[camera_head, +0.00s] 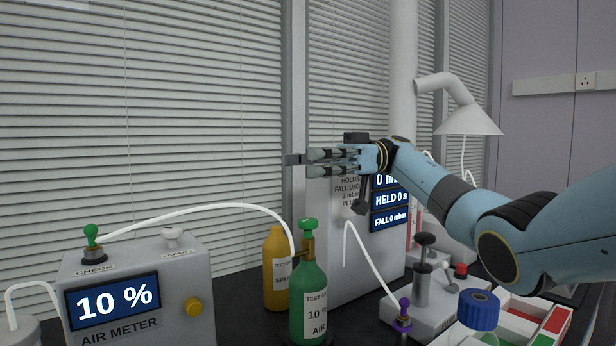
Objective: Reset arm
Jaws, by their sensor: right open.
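My right arm (460,195) comes in from the right, and its gripper (305,160) points left in the middle of the view. The gripper is open and nothing shows between its fingers. It is in front of the grey box with the blue displays (390,200) and hides part of that box's printed text. It looks higher than the bottles below it. My left gripper is not in view.
On the dark bench stand an air meter (140,300) reading 10 %, a yellow bottle (276,270), a green bottle (311,300), a grey pump-like device (424,290) and a blue-capped jar (478,312). White tubes loop between devices. A white hood (468,120) hangs behind my arm.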

